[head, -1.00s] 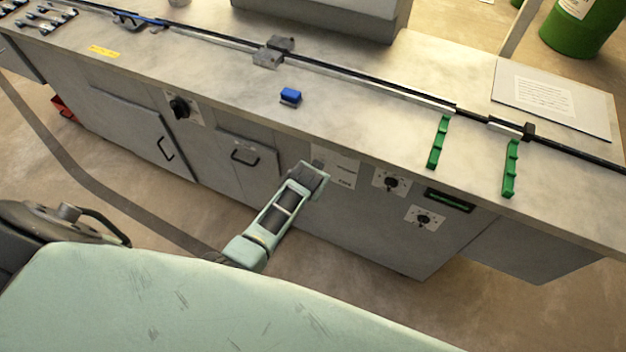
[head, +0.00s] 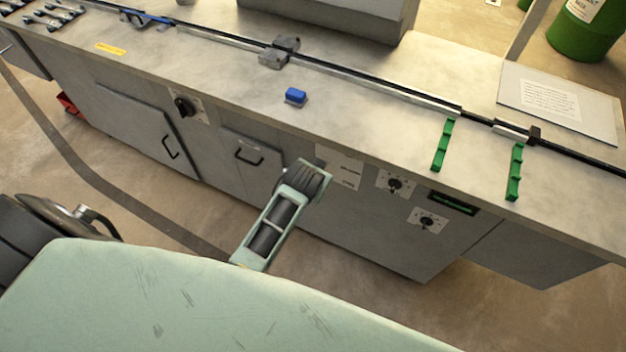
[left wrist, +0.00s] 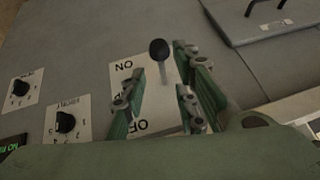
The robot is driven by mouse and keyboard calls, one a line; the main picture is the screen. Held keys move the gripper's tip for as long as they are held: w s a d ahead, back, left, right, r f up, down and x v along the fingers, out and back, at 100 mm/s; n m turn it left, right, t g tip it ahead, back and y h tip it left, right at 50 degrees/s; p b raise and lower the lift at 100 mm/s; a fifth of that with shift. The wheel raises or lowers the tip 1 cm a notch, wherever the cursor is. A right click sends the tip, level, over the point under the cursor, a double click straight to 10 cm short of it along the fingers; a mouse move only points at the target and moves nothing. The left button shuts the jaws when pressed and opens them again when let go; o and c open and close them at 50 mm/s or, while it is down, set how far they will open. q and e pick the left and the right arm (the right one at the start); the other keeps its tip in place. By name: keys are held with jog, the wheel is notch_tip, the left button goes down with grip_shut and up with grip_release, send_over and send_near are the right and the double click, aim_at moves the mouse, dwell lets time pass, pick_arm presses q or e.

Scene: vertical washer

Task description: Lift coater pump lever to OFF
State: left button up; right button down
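The pump lever (left wrist: 159,50) has a black round knob on a thin grey stem in the left wrist view. It stands out from a white plate (left wrist: 155,98) marked ON and OFF, upside down in this view. The knob is near the ON label. My left gripper (left wrist: 158,78) is open, with its green fingers on either side of the lever stem and visible gaps. In the head view my left gripper (head: 308,178) is seen from behind at the cabinet front, hiding the lever. Part of the white plate (head: 341,163) shows beside it. My right gripper is not in view.
Two rotary dials (head: 395,184) (head: 427,222) and a green display (head: 452,203) are right of the plate. A door handle (head: 248,157) is left of it. The bench top (head: 400,130) overhangs above, with a blue block (head: 296,96) and green brackets (head: 443,145).

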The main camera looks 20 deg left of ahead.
pick_arm(q)
jog(key=shift+v, duration=1.3)
jog(key=shift+c, duration=0.4)
